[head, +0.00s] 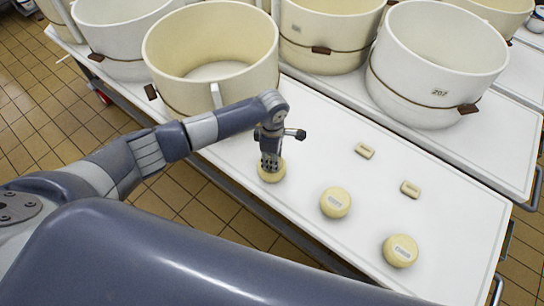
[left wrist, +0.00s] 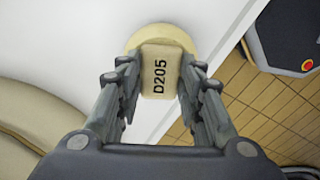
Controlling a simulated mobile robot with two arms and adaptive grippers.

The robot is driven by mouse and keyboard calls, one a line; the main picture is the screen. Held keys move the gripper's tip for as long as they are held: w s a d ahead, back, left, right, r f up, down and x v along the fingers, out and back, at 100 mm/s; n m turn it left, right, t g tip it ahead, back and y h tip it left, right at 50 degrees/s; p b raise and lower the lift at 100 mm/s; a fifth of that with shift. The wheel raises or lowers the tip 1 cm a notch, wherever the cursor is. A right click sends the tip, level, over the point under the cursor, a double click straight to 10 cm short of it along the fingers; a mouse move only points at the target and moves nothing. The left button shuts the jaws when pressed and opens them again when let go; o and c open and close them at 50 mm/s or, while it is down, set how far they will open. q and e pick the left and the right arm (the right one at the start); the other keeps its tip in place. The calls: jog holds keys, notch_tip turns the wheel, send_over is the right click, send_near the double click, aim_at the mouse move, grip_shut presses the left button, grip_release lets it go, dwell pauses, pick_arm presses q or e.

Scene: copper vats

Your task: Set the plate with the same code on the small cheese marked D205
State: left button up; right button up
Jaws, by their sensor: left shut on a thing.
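My left gripper (left wrist: 160,88) is shut on a small pale plate (left wrist: 161,72) that reads D205 in the left wrist view. The plate is at a round cream cheese (left wrist: 137,36), directly over it in that view. Whether the plate touches the cheese cannot be told. In the head view the left gripper (head: 270,163) points down at this leftmost cheese (head: 271,174); its own code is hidden. Two more small cheeses, a middle one (head: 335,202) and a right one (head: 400,251), carry codes too small to read. The right gripper is not in view.
Two other small plates, one nearer the vats (head: 365,151) and one further right (head: 410,189), lie on the white table (head: 460,210). Large cream and white vats, including a cream vat (head: 180,85) and a white vat (head: 425,90), stand along the back.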

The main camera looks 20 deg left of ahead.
pick_arm(q)
jog(key=o, duration=1.1)
jog(key=shift+o, duration=0.2)
